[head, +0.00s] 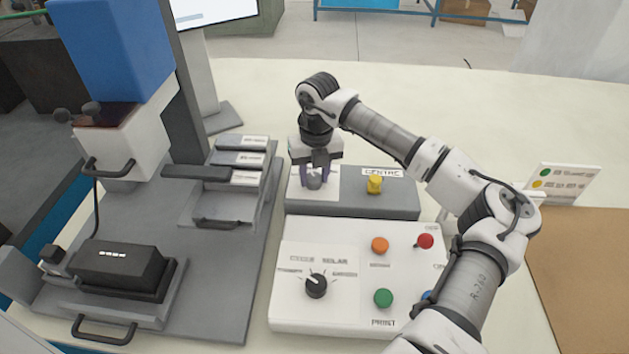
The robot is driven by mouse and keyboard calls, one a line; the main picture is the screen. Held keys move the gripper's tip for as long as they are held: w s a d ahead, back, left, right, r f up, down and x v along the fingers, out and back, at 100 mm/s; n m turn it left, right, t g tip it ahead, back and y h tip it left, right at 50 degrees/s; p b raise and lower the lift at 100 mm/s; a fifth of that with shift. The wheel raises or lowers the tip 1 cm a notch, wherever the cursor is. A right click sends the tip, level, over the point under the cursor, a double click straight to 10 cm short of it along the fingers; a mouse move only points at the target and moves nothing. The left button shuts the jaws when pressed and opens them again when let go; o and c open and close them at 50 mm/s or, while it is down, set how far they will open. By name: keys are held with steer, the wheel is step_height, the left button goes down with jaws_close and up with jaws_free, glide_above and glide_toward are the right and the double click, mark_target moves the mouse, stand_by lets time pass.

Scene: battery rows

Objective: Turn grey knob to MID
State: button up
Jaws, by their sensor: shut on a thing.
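The grey knob (314,181) stands on a white plate (327,190) at the left end of a grey box (348,205). My gripper (314,178) points down over it, with its fingers on either side, shut on the knob. The fingers partly cover the knob, and its pointer direction and any MID mark cannot be made out. A yellow knob (374,184) stands on the same box to the right, under a label reading CENTRE.
In front is a white panel (293,320) with a black dial (316,285), an orange button (380,245), a green button (383,298) and a red knob (425,241). A press-like machine (125,150) stands left. My arm crosses the right side. Bare tabletop lies behind.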

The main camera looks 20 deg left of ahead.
mark_target(316, 177)
steer(key=shift+m+b, duration=0.9)
steer(key=shift+m, duration=0.3)
steer(key=shift+r, duration=0.1)
steer(key=o, duration=1)
steer(key=r+b, duration=0.1)
steer(key=r, duration=0.6)
steer(key=r+b, duration=0.1)
steer(key=r, duration=0.5)
steer(key=shift+w+d+r, duration=0.1)
steer(key=shift+d+r, duration=0.1)
steer(key=shift+r, duration=0.15)
